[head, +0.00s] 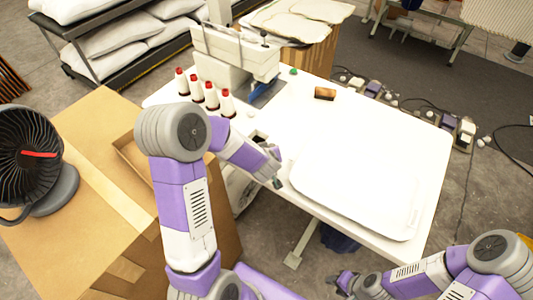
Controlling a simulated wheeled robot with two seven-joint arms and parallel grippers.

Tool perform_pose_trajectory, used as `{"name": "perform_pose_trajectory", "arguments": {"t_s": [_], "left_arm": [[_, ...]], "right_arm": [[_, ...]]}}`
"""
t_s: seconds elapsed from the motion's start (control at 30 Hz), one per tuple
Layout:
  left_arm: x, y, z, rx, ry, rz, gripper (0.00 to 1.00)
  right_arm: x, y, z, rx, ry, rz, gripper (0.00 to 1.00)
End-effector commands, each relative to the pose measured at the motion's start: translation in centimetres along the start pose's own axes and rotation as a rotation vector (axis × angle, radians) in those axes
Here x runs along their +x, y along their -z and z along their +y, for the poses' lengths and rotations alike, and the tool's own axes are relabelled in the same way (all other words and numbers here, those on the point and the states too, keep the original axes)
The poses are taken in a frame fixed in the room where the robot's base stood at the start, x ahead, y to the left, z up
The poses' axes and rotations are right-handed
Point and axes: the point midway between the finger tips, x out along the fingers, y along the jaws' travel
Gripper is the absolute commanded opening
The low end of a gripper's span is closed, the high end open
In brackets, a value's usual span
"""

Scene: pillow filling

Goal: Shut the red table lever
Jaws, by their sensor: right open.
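I cannot make out a red table lever in the head view; it may be hidden or too small to tell. The white table (400,135) fills the middle. My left gripper (274,168) is at the table's near left edge, beside a small dark opening (257,137) in the tabletop. Its fingers are seen edge-on, and I cannot tell whether they are open. My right gripper (342,284) is open, low at the bottom, in front of the table's near edge and apart from it. I see nothing in it.
A white pillow cover (355,190) lies flat on the table. Several red-topped thread cones (211,96) stand by a sewing machine (235,55). A brown spool (325,93) lies behind. A cardboard box (75,215) with a black fan (25,155) stands left.

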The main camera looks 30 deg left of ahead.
Motion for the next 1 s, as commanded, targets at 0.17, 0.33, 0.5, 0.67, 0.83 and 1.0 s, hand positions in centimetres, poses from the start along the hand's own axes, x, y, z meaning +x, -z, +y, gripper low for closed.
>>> {"name": "perform_pose_trajectory", "arguments": {"t_s": [0.17, 0.33, 0.5, 0.67, 0.83, 1.0], "left_arm": [[0.54, 0.02, 0.03, 0.001, -0.001, 0.0, 0.5], [0.51, 0.03, 0.03, 0.001, -0.001, 0.0, 0.5], [0.49, 0.03, 0.03, 0.001, -0.001, 0.0, 0.24], [0.48, 0.03, 0.03, 0.0, -0.001, 0.0, 0.0], [0.48, 0.04, 0.03, 0.0, -0.001, 0.0, 0.0], [0.42, 0.03, 0.07, -0.006, 0.006, 0.002, 0.0]], "right_arm": [[0.09, 0.01, 0.03, 0.0, 0.0, 0.0, 0.43], [0.07, 0.01, 0.02, 0.0, 0.0, 0.0, 0.43], [0.07, 0.01, 0.02, 0.0, 0.0, 0.0, 0.43], [0.07, 0.01, 0.02, 0.0, 0.0, 0.0, 0.43], [0.07, 0.01, 0.02, 0.0, 0.0, 0.0, 0.43], [-0.11, 0.0, -0.05, 0.0, 0.0, 0.0, 0.43]]}}
